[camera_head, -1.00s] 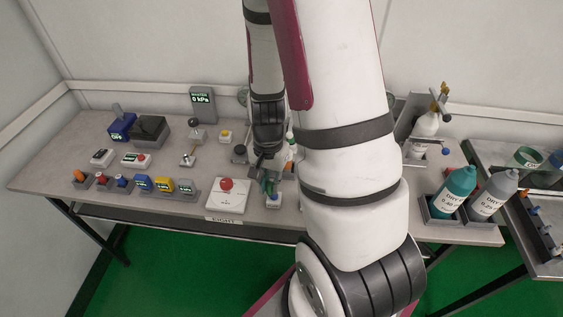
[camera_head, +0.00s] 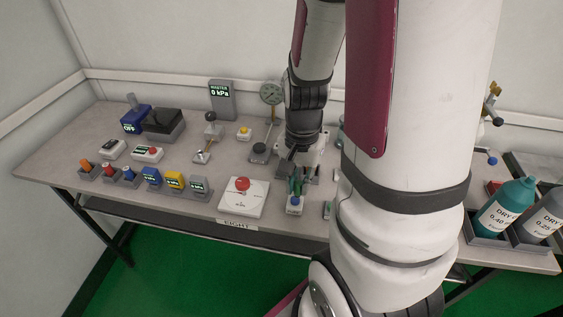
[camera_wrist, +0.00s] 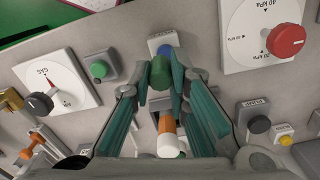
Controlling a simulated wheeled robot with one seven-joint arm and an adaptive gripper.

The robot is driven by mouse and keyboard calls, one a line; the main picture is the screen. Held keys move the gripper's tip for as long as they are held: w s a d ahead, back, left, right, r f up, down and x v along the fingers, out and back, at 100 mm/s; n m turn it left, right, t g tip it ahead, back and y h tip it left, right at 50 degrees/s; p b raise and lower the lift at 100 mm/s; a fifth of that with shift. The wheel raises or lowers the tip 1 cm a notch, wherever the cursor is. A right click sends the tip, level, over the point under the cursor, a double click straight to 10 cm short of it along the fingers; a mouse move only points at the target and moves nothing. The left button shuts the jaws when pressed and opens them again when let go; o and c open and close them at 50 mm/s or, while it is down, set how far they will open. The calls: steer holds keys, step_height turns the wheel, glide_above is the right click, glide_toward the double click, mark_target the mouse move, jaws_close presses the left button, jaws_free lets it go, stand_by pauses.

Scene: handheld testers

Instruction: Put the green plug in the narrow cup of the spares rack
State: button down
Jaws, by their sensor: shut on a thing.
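The green plug (camera_wrist: 160,73) is a short green cylinder in the wrist view. My gripper (camera_wrist: 163,66) has teal fingers and is shut on it, near the fingertips. A white block with a blue top (camera_wrist: 166,49) lies just beyond the plug; I cannot tell whether they touch. In the head view my gripper (camera_head: 297,178) is low over the front of the table, above the same blue and white block (camera_head: 294,204). The plug is hard to tell from the teal fingers there. I cannot make out the spares rack or its narrow cup for certain; my arm hides part of the table.
An orange and white piece (camera_wrist: 170,136) shows between my fingers, nearer the palm. A grey block with a green top (camera_wrist: 99,68) and a red-knob dial (camera_wrist: 286,40) flank the fingers. Grey holders (camera_head: 87,172) stand front left. A teal bottle (camera_head: 507,205) stands at right.

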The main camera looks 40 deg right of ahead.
steer(key=w+d, duration=0.2)
steer(key=w, duration=0.2)
steer(key=w+d, duration=0.2)
steer(key=w, duration=0.1)
steer(key=w+d+f, duration=0.1)
steer(key=w+d, duration=0.1)
steer(key=w, duration=0.2)
steer(key=shift+w+f+b, duration=0.1)
steer(key=shift+w+b, duration=0.2)
steer(key=shift+w, duration=0.05)
steer(key=shift+f, duration=1.75)
steer(key=shift+b, duration=0.3)
steer(key=c, duration=1.5)
jaws_free()
steer(key=shift+f, duration=0.15)
steer(key=shift+c, duration=0.2)
